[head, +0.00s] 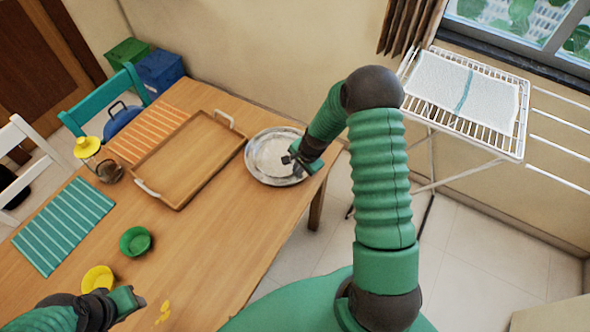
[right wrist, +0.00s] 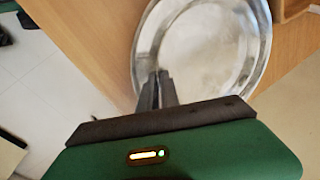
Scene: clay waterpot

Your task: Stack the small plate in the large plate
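A round silver metal plate (head: 258,174) lies on the wooden table near its far right end; it also fills the upper right of the right wrist view (right wrist: 215,60). An inner ring shows within its rim, but I cannot tell whether this is a second, smaller plate. No separate small plate shows elsewhere. My right gripper (head: 288,160) is over the plate's right part. In the right wrist view its two dark fingers (right wrist: 156,78) are close together over the rim; whether they grip it is unclear. My left gripper (head: 138,301) is at the lower left, its opening unclear.
A wooden tray (head: 186,187) with white handles lies left of the plate. The drying rack (head: 470,135) stands right.

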